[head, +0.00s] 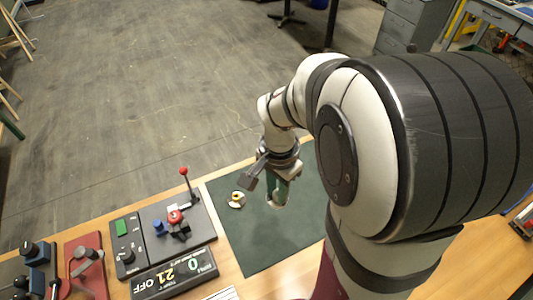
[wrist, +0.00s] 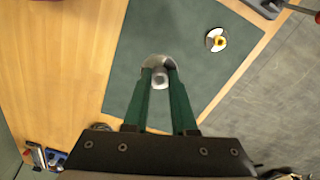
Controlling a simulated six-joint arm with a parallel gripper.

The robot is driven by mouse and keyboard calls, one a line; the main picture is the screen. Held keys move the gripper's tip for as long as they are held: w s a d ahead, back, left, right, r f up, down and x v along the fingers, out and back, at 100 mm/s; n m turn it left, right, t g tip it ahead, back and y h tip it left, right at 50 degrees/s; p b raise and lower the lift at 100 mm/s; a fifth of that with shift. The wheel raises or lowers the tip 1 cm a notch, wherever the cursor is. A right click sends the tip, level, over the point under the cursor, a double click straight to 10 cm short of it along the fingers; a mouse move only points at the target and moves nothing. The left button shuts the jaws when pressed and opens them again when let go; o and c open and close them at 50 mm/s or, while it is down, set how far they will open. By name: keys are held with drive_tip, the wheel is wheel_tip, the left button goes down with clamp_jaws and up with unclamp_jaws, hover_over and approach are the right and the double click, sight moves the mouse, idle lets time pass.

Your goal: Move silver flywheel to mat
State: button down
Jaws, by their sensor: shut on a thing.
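The silver flywheel (wrist: 155,62) is a small round metal piece with a hub, between my fingertips in the wrist view. My gripper (wrist: 160,82) has green fingers and is shut on it. In the head view my gripper (head: 279,192) hangs over the dark green mat (head: 268,240), and only a pale bit of the flywheel shows at the fingertips. The mat also lies behind the flywheel in the wrist view (wrist: 190,20). I cannot tell whether the flywheel touches the mat or is just above it.
A white and yellow round part (head: 237,200) lies on the mat to the left of my gripper in the head view. A control panel (head: 165,235) with a red-tipped lever stands left of the mat. The front of the mat is clear.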

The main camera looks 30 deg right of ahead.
drive_tip(key=s+d+f, duration=0.3)
drive_tip(key=s, duration=0.4)
hover_over(255, 234)
drive_tip(key=f, duration=0.6)
drive_tip(key=shift+s+d, duration=0.3)
drive_tip(key=shift+d, duration=0.05)
drive_tip(key=f, duration=0.3)
drive_tip(key=shift+w+a+f, duration=0.25)
drive_tip(key=shift+a+f, duration=0.1)
drive_tip(key=shift+f, duration=0.4)
drive_tip(key=c, duration=0.7)
unclamp_jaws()
drive_tip(key=shift+f, duration=0.15)
